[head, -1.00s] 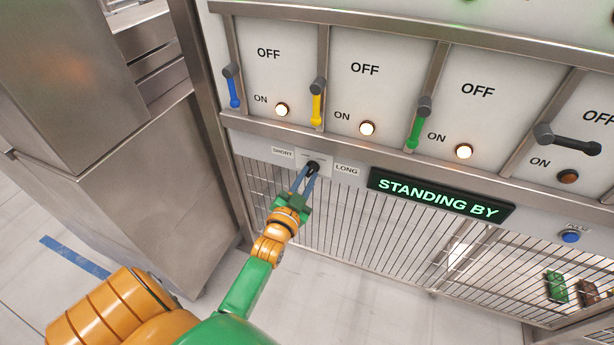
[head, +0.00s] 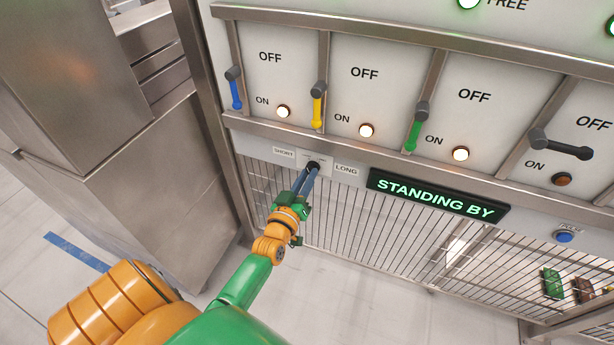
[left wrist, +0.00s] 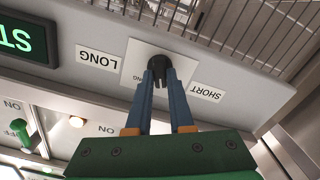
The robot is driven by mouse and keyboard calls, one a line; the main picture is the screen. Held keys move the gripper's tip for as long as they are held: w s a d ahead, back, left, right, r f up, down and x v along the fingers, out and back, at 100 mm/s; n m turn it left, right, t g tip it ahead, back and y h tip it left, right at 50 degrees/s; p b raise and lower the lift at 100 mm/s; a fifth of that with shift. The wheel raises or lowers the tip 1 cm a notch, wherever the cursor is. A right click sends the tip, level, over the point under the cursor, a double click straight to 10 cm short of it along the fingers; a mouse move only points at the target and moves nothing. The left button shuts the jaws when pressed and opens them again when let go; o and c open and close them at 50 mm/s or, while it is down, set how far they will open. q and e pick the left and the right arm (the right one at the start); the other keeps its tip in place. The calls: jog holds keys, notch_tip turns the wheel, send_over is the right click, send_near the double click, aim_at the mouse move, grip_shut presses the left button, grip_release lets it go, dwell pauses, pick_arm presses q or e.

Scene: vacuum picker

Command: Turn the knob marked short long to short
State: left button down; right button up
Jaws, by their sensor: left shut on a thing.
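The black knob (left wrist: 159,63) sits on a white plate (left wrist: 138,53) between the SHORT label (head: 284,153) and the LONG label (head: 346,169). My left gripper (head: 311,171) is at the knob, its two blue fingers one on each side, shut on it. In the left wrist view, upside down, the fingers close around the knob, with LONG (left wrist: 98,60) at left and SHORT (left wrist: 205,91) at right. The fingers hide much of the knob, so I cannot tell which way its pointer faces. My right gripper is not in view.
Above are blue (head: 235,92), yellow (head: 318,105), green (head: 412,134) and black (head: 567,148) levers with lamps. A STANDING BY display (head: 437,195) and a blue button (head: 564,237) are to the right. Wire mesh (head: 360,225) lies below; a steel cabinet (head: 160,180) stands left.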

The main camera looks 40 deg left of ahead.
pick_arm(q)
jog(key=shift+r+n, duration=0.1)
jog(key=shift+n, duration=0.9)
jog(key=c, duration=0.8)
grip_release()
jog(key=v, duration=0.7)
